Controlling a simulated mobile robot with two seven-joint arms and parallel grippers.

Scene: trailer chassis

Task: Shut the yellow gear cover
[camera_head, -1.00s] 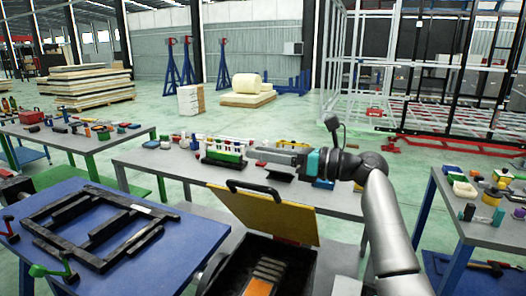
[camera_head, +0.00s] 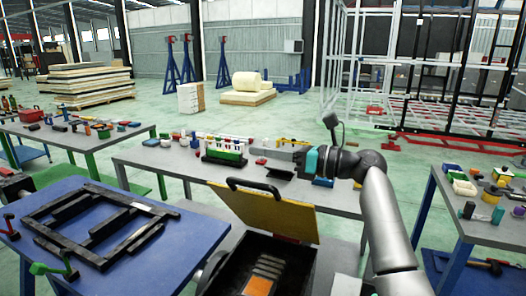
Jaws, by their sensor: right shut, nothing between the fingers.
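The yellow gear cover (camera_head: 278,216) stands raised and open, tilted up at the back of a black box. A black handle (camera_head: 252,188) sits along its upper edge. The open black box (camera_head: 298,268) lies in front, with grey slats and an orange piece inside. My right gripper (camera_head: 262,151) is shut and empty. It is above and beyond the cover's top edge, apart from the handle, over the grey table behind. My left gripper is not in view.
The grey table (camera_head: 150,160) behind the cover carries a green rack (camera_head: 222,154) and small parts. A blue table (camera_head: 190,240) with a black frame stands left. Another grey table (camera_head: 440,192) with loose items is at right.

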